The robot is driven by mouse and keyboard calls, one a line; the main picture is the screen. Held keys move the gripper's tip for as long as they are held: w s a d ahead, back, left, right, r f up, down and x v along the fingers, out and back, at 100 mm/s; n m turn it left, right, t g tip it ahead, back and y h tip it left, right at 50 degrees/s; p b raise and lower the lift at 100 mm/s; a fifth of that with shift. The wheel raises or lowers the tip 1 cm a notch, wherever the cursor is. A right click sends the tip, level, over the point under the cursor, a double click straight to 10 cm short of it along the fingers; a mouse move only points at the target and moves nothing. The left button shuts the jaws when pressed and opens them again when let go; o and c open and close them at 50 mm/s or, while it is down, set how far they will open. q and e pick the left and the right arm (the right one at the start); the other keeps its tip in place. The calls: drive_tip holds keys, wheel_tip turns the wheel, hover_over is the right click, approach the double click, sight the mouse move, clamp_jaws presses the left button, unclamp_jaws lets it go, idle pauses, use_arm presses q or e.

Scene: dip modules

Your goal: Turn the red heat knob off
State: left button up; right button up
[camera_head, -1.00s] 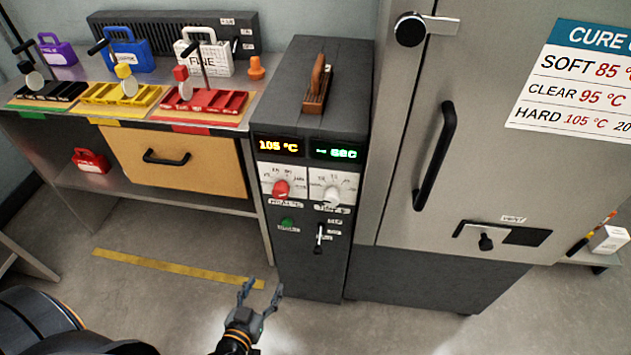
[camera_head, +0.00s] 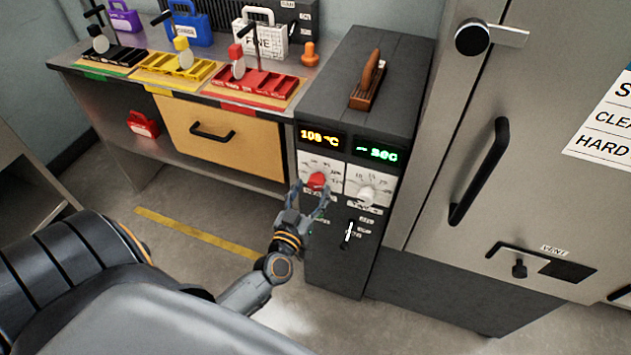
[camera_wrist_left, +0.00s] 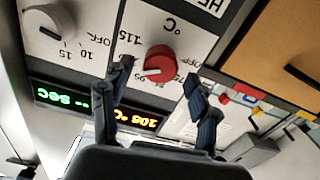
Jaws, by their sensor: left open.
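The red heat knob (camera_head: 317,181) is on the left white dial plate of the dark control cabinet (camera_head: 340,270), below an orange display (camera_head: 320,138) that reads about 105 °C. In the left wrist view the red knob (camera_wrist_left: 159,64) shows whole, with dial marks and OFF around it. My left gripper (camera_head: 310,192) is open just in front of the knob. In the wrist view its two fingertips (camera_wrist_left: 158,80) are apart on either side, with the knob a little beyond them; I cannot tell any contact. My right gripper is not in view.
A white timer knob (camera_head: 366,193) sits right of the red one, under a green display (camera_head: 376,152). A bench with a drawer (camera_head: 225,142) is at left.

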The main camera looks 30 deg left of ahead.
sight(314, 186)
use_arm(q)
drive_tip(key=shift+x, duration=1.15)
drive_tip(key=shift+w, duration=0.4)
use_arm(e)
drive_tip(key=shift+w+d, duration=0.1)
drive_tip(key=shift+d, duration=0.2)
use_arm(q)
drive_tip(key=shift+c, duration=0.2)
drive_tip(key=c, duration=1.1)
drive_tip(key=shift+c, duration=0.2)
